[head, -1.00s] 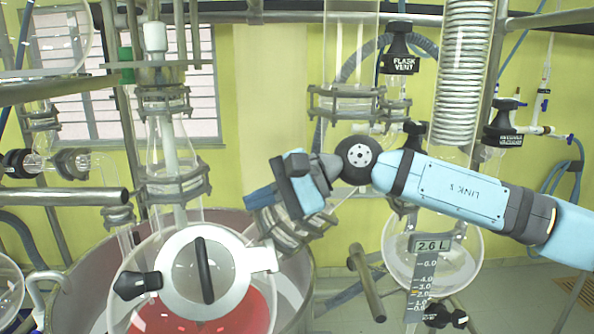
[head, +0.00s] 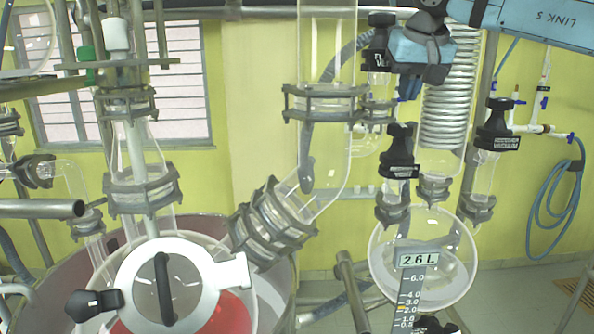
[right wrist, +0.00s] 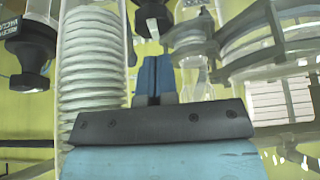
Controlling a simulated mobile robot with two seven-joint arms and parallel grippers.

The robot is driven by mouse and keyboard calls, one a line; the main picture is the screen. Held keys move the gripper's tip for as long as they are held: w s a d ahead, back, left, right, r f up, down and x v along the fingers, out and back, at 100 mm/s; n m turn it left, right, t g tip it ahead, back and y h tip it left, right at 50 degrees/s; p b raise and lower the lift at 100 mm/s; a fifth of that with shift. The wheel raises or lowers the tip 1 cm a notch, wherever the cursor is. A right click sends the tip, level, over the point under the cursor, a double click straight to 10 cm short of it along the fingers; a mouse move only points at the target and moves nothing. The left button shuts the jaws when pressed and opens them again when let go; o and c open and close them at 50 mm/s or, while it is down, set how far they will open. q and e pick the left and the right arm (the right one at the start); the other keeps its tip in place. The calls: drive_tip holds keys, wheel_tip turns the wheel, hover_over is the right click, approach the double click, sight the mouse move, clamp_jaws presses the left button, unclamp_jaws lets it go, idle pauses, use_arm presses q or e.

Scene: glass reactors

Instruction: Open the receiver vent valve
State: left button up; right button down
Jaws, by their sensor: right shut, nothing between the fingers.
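The black valve (head: 400,150) with an unreadable label stands above the round glass receiver (head: 425,262), left of the coil; it appears to be the receiver vent valve. My right gripper (head: 408,88) is shut and empty above it, apart from it, in front of the glassware. In the right wrist view the shut blue fingers (right wrist: 154,80) point up toward a black valve (right wrist: 153,14), cut off at the top edge; I cannot tell surely which valve it is. My left gripper is not in view.
A black-capped valve (head: 381,25) is partly hidden beside my gripper. Another labelled black valve (head: 497,125) stands right of the coil condenser (head: 452,100). A glass column (head: 327,50) is on the left. The reactor vessel (head: 170,290) holds red liquid.

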sight(405, 124)
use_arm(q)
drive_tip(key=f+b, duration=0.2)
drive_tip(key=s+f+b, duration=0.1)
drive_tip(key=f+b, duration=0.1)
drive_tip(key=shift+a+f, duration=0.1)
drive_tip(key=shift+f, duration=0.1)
use_arm(e)
drive_tip(key=f, duration=0.4)
drive_tip(key=s+a+f, duration=0.1)
drive_tip(key=f, duration=0.1)
drive_tip(key=shift+f, duration=0.15)
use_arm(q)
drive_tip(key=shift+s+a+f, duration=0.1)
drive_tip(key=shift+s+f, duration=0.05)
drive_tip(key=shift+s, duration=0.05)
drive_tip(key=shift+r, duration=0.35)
use_arm(e)
drive_tip(key=shift+d, duration=0.3)
use_arm(q)
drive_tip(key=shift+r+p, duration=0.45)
drive_tip(key=shift+p, duration=0.1)
use_arm(e)
drive_tip(key=shift+s+d, duration=0.1)
drive_tip(key=shift+d, duration=0.6)
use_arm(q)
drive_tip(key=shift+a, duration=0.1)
use_arm(e)
drive_tip(key=shift+d, duration=0.1)
